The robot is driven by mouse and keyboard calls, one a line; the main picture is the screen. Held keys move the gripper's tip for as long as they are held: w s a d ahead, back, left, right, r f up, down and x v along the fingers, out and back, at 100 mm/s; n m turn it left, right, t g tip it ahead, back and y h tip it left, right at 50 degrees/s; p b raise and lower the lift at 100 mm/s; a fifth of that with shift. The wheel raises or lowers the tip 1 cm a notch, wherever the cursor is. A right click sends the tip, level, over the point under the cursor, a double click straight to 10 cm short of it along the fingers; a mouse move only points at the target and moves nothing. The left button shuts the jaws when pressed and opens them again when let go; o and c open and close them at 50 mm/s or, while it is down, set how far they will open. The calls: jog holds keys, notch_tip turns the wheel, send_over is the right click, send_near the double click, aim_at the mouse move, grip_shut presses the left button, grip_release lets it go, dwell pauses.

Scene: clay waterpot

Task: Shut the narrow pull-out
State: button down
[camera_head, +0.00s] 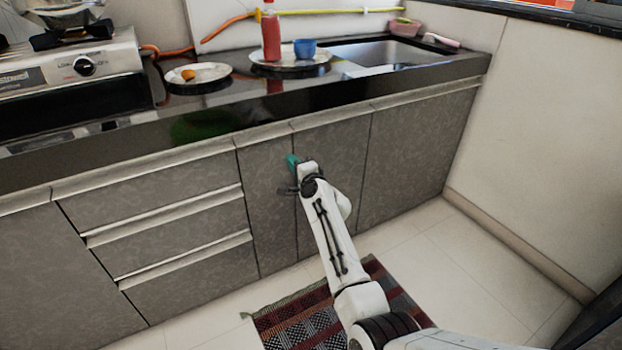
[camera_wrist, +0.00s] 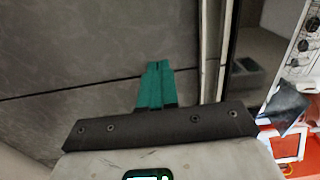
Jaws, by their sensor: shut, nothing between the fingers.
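The narrow pull-out (camera_head: 266,205) is the slim grey patterned front between the drawer stack and the wider cupboard doors. Its face looks about level with its neighbours, with only thin dark seams at its sides. My gripper (camera_head: 292,161) is at its upper right edge, just under the pale top rail. In the wrist view my gripper's green fingertips (camera_wrist: 158,67) are together and empty, in front of the grey face (camera_wrist: 80,50) by a dark seam. I cannot tell whether they touch it. My gripper and wrist hide part of that seam in the head view.
Three drawers (camera_head: 175,222) are to the left and cupboard doors (camera_head: 410,150) to the right. The black counter (camera_head: 215,95) overhangs above, with plates, a red bottle (camera_head: 271,35) and a stove (camera_head: 75,75). A patterned rug (camera_head: 290,320) lies on the floor.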

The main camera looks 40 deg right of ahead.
jog(key=p+v, duration=0.3)
jog(key=v, duration=0.6)
jog(key=shift+r, duration=0.15)
jog(key=s+a+f+n+g+y, duration=0.65)
jog(key=s+a+f+n, duration=0.35)
jog(key=s+a+n, duration=0.4)
jog(key=s+a+f+n+g+h, duration=0.1)
jog(key=s+a+n+g, duration=0.3)
jog(key=s, duration=0.8)
jog(key=s+a+f+n+g+h, duration=0.1)
jog(key=s+a+f+n+g, duration=0.3)
jog(key=s, duration=0.8)
notch_tip(320, 180, up, 28)
jog(key=s+d+m+g+p, duration=0.1)
jog(key=s+g+p, duration=0.1)
jog(key=p, duration=2.3)
